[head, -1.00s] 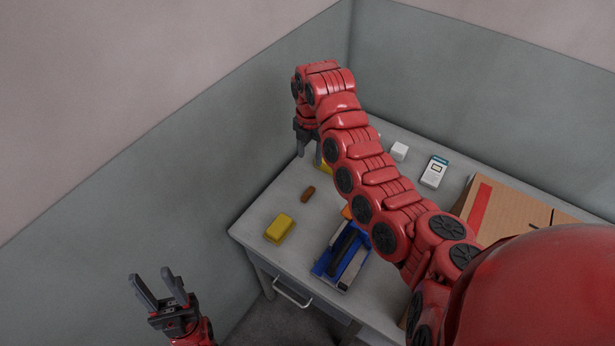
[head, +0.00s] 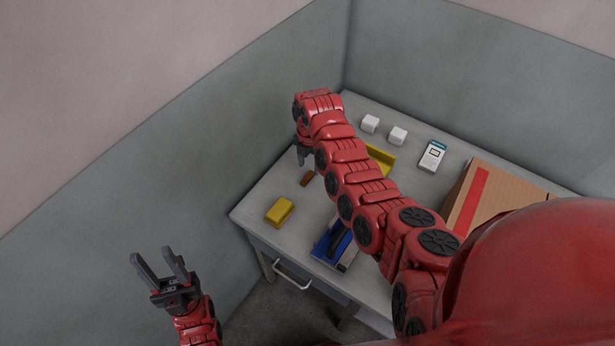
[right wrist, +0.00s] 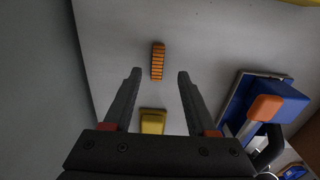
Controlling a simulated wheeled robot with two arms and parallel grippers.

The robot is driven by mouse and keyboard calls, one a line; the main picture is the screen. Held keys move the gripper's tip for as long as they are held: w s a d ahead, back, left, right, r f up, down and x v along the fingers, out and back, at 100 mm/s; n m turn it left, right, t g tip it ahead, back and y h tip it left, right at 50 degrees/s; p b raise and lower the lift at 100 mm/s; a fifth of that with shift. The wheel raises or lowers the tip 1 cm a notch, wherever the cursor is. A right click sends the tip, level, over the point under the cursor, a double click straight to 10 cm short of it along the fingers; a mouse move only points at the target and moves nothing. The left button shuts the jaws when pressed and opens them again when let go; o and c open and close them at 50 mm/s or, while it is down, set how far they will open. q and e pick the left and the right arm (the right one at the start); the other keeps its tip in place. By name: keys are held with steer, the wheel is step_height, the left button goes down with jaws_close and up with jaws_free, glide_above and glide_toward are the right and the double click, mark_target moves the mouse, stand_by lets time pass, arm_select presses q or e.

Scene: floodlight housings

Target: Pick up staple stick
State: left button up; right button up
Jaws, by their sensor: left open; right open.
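The staple stick (head: 306,180) is a small orange-brown bar lying on the table near its left edge. In the right wrist view the staple stick (right wrist: 158,61) shows as a ribbed orange bar, appearing between and slightly beyond my finger ends. My right gripper (head: 304,155) is open and empty, above the table by the stick; its fingers point down and are partly hidden in the head view. The right wrist view shows the same open gripper (right wrist: 159,76). My left gripper (head: 160,268) is open and empty, off the table at the lower left.
A yellow block (head: 280,211) lies near the front left edge. A blue tray (head: 322,250) holding a dark item is partly behind my right arm. A yellow tray (head: 381,157), white cubes (head: 398,135), a white device (head: 432,156) and a cardboard box (head: 500,207) stand farther right.

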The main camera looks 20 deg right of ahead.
mark_target(308, 176)
steer(key=shift+w+f+p, duration=0.15)
steer(key=shift+f+p, duration=0.3)
steer(key=shift+f, duration=1)
steer(key=shift+a+f+b, duration=0.1)
steer(key=shift+f+b, duration=0.3)
steer(key=shift+f, duration=0.75)
jaws_close()
